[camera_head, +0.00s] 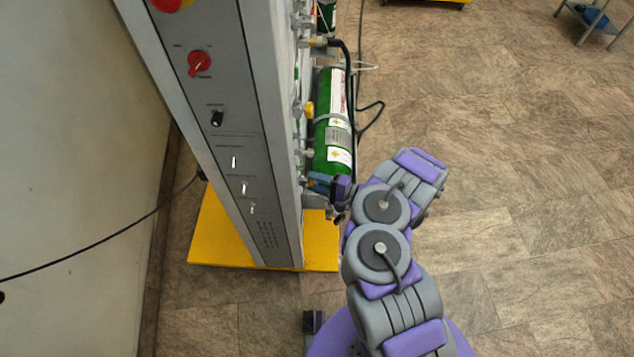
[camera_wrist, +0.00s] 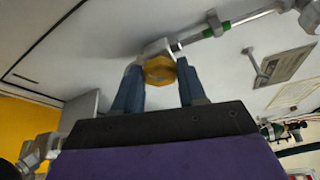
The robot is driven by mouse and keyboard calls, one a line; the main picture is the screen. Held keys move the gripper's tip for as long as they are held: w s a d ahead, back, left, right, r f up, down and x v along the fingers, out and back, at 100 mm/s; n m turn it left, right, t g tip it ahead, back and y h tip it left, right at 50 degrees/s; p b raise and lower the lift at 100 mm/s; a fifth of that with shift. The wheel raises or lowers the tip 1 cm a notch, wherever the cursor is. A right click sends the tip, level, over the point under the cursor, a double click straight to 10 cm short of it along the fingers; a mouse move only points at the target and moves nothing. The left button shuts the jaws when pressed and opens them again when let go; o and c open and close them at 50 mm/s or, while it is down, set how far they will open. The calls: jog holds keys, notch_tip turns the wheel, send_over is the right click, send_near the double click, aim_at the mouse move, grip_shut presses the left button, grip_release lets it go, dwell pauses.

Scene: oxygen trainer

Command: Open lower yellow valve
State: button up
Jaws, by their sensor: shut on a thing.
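The yellow valve (camera_wrist: 159,71) shows in the wrist view as a yellow knob on a grey metal fitting. My gripper (camera_wrist: 158,80) has its two blue fingers on either side of the knob and is shut on it. In the head view, my gripper (camera_head: 322,183) is at the side of the grey cabinet, near the bottom of a green cylinder. Another yellow valve (camera_head: 309,110) shows higher up on the same side of the cabinet.
The grey cabinet (camera_head: 215,110) stands on a yellow base (camera_head: 225,238). The green cylinder (camera_head: 333,118) with white labels and a black hose (camera_head: 347,75) are beside it. In the wrist view, a thin pipe (camera_wrist: 235,22) runs right from the valve.

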jog(key=shift+s+f, duration=0.1)
jog(key=shift+f, duration=0.1)
jog(key=o, duration=1.1)
jog(key=shift+c, duration=0.2)
